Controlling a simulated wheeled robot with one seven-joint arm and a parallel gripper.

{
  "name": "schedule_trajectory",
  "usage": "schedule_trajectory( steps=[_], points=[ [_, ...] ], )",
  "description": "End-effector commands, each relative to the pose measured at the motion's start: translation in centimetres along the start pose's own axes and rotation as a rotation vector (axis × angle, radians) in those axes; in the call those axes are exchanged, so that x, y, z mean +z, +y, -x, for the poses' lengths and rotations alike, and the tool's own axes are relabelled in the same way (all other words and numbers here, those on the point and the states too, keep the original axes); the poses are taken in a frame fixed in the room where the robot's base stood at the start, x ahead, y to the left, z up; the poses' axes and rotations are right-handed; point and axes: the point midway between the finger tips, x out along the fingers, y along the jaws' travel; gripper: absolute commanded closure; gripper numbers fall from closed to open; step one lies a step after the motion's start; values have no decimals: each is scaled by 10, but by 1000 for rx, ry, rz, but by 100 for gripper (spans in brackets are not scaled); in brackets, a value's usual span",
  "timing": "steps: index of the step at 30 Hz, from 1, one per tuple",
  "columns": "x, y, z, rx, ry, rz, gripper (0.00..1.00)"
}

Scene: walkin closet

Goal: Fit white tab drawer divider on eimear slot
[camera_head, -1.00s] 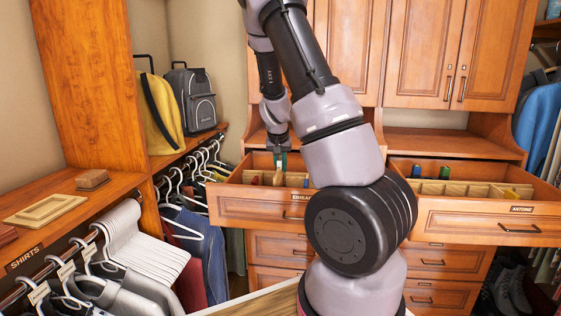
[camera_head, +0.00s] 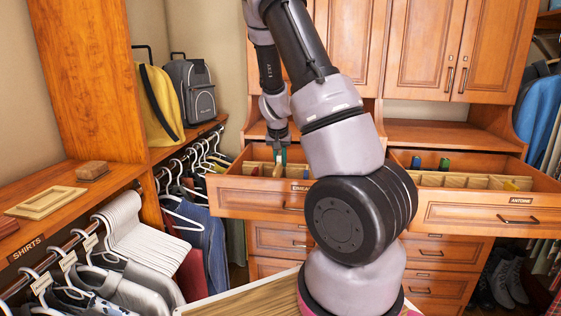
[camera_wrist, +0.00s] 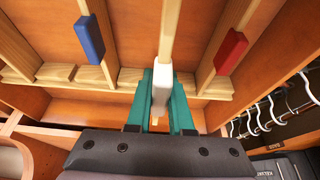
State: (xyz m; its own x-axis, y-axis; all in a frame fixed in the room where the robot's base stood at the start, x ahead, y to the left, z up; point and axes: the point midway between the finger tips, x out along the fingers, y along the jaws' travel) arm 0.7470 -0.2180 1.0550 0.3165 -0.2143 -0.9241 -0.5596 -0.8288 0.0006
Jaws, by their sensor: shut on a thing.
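My gripper (camera_wrist: 162,76) has teal fingers, shut on the white tab (camera_wrist: 161,96) of a wooden drawer divider (camera_wrist: 171,32). In the head view my gripper (camera_head: 279,153) points down into the open left drawer (camera_head: 248,197), whose label is partly hidden by my arm. The divider runs away from the tab, between a blue-tab divider (camera_wrist: 88,38) on the left and a red-tab divider (camera_wrist: 232,52) on the right in the wrist view. A notched wooden rail (camera_wrist: 116,78) crosses near the tab. I cannot tell whether the divider's end is seated in a slot.
The right drawer (camera_head: 470,226), labelled Antoine, is open too, with several colored tabs. My arm covers the gap between the drawers. Hanging clothes (camera_head: 190,235) and a shelf with a yellow bag (camera_head: 160,105) and grey backpack (camera_head: 190,90) stand on the left.

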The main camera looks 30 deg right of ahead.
Motion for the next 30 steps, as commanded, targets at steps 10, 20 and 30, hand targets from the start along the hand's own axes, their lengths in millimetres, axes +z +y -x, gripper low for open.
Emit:
schedule_trajectory(
  steps=[10, 20, 30],
  points=[
    [0, 0, 0, 0, 0, 0, 100],
    [1, 0, -3, 0, 0, 0, 100],
    [4, 1, -12, 1, 0, 0, 100]
  ],
)
